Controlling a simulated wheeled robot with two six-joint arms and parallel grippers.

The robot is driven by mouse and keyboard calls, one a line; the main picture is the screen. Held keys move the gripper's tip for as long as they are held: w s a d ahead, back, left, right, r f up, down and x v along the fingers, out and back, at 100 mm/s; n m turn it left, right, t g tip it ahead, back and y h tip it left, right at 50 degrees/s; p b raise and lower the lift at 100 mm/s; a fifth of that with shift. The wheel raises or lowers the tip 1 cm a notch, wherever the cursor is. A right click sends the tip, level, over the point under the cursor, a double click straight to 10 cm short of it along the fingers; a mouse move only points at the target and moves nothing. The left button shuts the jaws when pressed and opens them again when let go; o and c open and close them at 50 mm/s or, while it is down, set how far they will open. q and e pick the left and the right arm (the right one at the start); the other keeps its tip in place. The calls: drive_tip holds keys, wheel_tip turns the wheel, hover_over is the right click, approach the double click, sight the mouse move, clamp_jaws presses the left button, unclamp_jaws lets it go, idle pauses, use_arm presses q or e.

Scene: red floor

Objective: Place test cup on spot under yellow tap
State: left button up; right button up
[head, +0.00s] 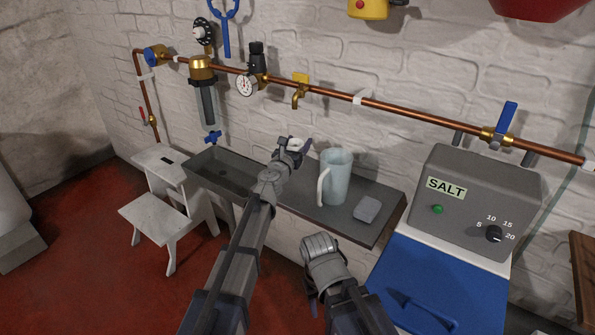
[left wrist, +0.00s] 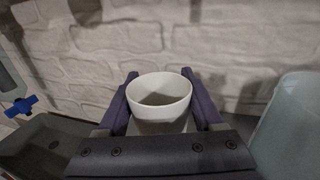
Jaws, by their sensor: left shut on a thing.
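The test cup is a small white cup (left wrist: 160,100), upright in the left wrist view, with its open rim up. My left gripper (left wrist: 165,108) is shut on it, a dark finger on each side. In the head view the gripper (head: 291,150) and the white cup (head: 295,143) are above the grey sink counter, in front of the wall. The yellow tap (head: 299,95) hangs from the copper pipe above the cup. The spot beneath the tap is partly hidden by my gripper. Part of my right arm shows at bottom centre; its jaws do not show.
A pale blue jug (head: 337,175) stands on the counter (head: 290,198) just right of my gripper; it also shows in the left wrist view (left wrist: 292,125). A grey SALT box (head: 477,205) stands at right, a white step stool (head: 160,212) at left.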

use_arm(q)
drive_tip(key=shift+f+b, duration=0.95)
drive_tip(key=shift+f, duration=0.65)
use_arm(e)
drive_tip(key=shift+f, duration=1.6)
use_arm(q)
drive_tip(key=shift+f, duration=0.1)
use_arm(e)
drive_tip(key=shift+d+f, duration=0.1)
use_arm(q)
wheel_tip(320, 180, down, 4)
drive_tip(key=b, duration=0.3)
drive_tip(key=shift+r+b, duration=0.25)
drive_tip(key=shift+b, duration=0.1)
use_arm(e)
wheel_tip(320, 180, down, 4)
drive_tip(key=shift+r, duration=0.25)
use_arm(q)
drive_tip(key=shift+f, duration=0.2)
drive_tip(key=o, duration=1.3)
use_arm(e)
drive_tip(key=shift+f, duration=0.1)
use_arm(q)
drive_tip(key=shift+r, duration=0.1)
